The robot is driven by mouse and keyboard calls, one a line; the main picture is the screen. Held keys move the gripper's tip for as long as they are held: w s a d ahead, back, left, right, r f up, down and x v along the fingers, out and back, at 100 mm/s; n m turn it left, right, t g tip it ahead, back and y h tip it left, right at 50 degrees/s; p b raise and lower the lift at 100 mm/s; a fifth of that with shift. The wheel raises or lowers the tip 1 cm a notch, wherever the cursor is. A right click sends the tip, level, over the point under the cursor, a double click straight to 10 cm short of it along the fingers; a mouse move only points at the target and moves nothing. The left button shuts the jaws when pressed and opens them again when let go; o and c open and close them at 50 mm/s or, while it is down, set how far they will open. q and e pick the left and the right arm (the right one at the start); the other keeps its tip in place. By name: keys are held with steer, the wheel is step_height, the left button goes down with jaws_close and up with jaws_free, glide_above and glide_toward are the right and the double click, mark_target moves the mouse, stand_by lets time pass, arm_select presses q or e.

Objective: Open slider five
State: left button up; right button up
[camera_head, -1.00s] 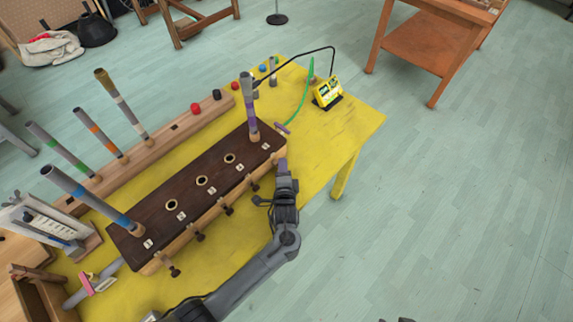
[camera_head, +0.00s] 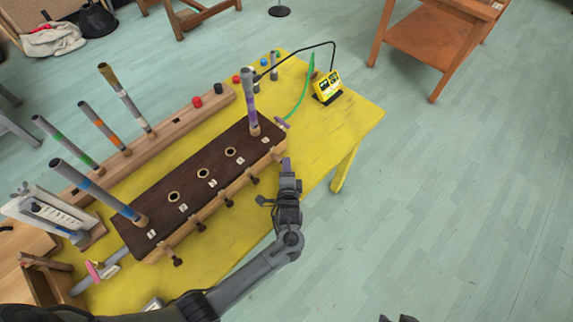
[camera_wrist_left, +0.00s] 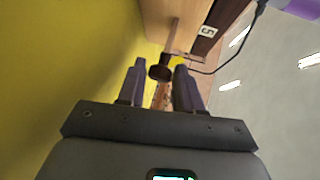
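A long dark-topped wooden box (camera_head: 193,188) with numbered holes and several slider knobs along its front side stands on the table. Its right end holds a grey tube with a purple band (camera_head: 252,112). In the left wrist view the label 5 (camera_wrist_left: 207,31) shows above the dark knob of slider five (camera_wrist_left: 160,73) and its thin rod. My left gripper (camera_head: 286,164) is at the box's right front corner, fingers apart, with this knob between its fingertips (camera_wrist_left: 160,82); I cannot tell whether they touch it. In the head view the gripper hides slider five. Dark tips at the bottom edge, probably my right gripper (camera_head: 397,319), barely show.
The yellow table (camera_head: 335,125) carries a yellow device (camera_head: 327,87) with a black cable, and a wooden rack (camera_head: 175,130) with tubes behind the box. A black cable also passes near the knob in the wrist view.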

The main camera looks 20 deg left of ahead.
arm_select(q)
steer(key=p+v, duration=0.2)
steer(key=v, duration=0.7)
steer(key=shift+s+d, duration=0.15)
steer(key=shift+s, duration=0.15)
